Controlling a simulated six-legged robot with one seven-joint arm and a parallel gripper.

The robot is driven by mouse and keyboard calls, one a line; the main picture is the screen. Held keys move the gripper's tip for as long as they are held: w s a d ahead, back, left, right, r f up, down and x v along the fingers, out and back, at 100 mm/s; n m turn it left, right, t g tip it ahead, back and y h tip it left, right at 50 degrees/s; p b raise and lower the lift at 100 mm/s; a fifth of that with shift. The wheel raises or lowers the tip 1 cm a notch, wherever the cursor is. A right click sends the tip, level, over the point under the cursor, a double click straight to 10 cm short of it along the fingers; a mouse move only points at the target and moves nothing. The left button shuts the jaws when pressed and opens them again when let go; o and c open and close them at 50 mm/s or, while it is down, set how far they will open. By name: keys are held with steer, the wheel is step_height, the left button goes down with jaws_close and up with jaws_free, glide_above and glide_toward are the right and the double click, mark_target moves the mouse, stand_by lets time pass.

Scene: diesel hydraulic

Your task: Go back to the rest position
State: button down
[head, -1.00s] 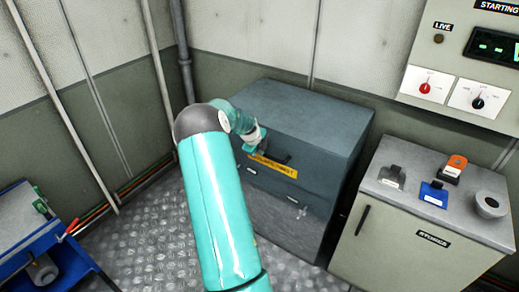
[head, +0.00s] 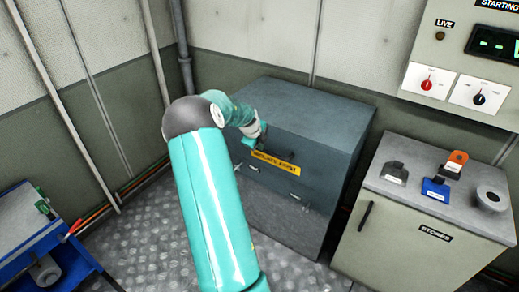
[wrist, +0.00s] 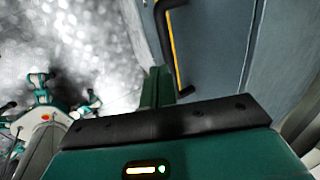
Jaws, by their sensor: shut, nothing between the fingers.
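My gripper (head: 252,146) is at the front of the dark blue-grey chest (head: 305,118), near its upper front edge and left of its yellow label (head: 276,162). In the wrist view the green fingers (wrist: 157,88) are together with nothing between them. The chest lid looks closed. My teal arm reaches up from the bottom of the head view and bends right toward the chest.
A grey cabinet (head: 392,240) stands right of the chest, with a grey item (head: 395,172), a blue item (head: 436,188), an orange-topped item (head: 455,163) and a round grey item (head: 491,198) on top. A blue bench (head: 50,243) is at lower left. Metal floor shows between.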

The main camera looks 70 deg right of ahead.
steer(key=v, duration=0.8)
steer(key=shift+a, duration=0.55)
steer(key=shift+w+r, duration=0.15)
steer(key=w+a+r+n+t+y, duration=0.15)
steer(key=w+a+r+n, duration=0.35)
steer(key=a, duration=0.6)
steer(key=w+a+r+n+t+y, duration=0.1)
steer(key=w+a+r+n+t, duration=0.15)
steer(key=a+n, duration=0.55)
steer(key=w+a+r+n+t+y, duration=0.1)
steer(key=w+a+r+n, duration=0.35)
steer(key=a, duration=0.85)
steer(key=s+a+r+n, duration=0.1)
steer(key=s+a+n, duration=0.3)
steer(key=a, duration=0.5)
steer(key=s+a+r+n+t+y, duration=0.1)
steer(key=s+a+n, duration=0.4)
steer(key=a+n, duration=0.4)
steer(key=s+a+r+n, duration=0.2)
steer(key=s+a+n, duration=0.2)
steer(key=a+n, duration=0.3)
steer(key=shift+s+a+y, duration=0.35)
steer(key=shift+s+a, duration=0.05)
steer(key=shift+a, duration=0.85)
